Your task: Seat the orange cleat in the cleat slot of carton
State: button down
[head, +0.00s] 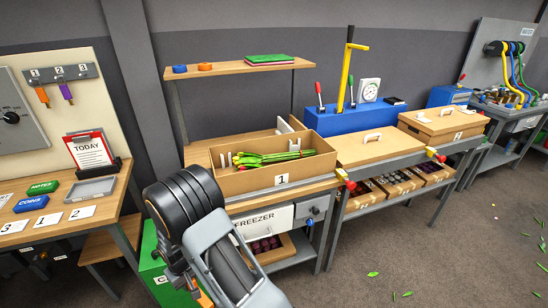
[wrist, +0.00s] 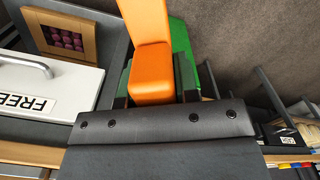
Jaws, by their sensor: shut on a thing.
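The orange cleat (wrist: 152,75) fills the middle of the wrist view, held between the two dark fingers of my gripper (wrist: 153,92). In the head view only a bit of orange (head: 204,299) shows at the bottom, beside my arm, which hides most of the gripper. The carton (head: 252,184), an open brown box labelled 1, stands on the bench, up and to the right of my gripper and apart from it. Green tulip bunches (head: 265,159) lie inside it. White upright pieces show at its left and back sides. I cannot make out which part is the cleat slot.
A green bin (head: 150,268) stands low beside my arm; green also shows behind the cleat in the wrist view. The freezer drawer (head: 265,222) is below the carton. A lidded box (head: 443,122) stands farther right. The floor at right is open, with scattered leaves.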

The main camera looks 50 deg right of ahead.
aim_at(232, 183)
jog(key=u, duration=1.65)
jog(key=k, duration=0.6)
jog(key=z, duration=2.05)
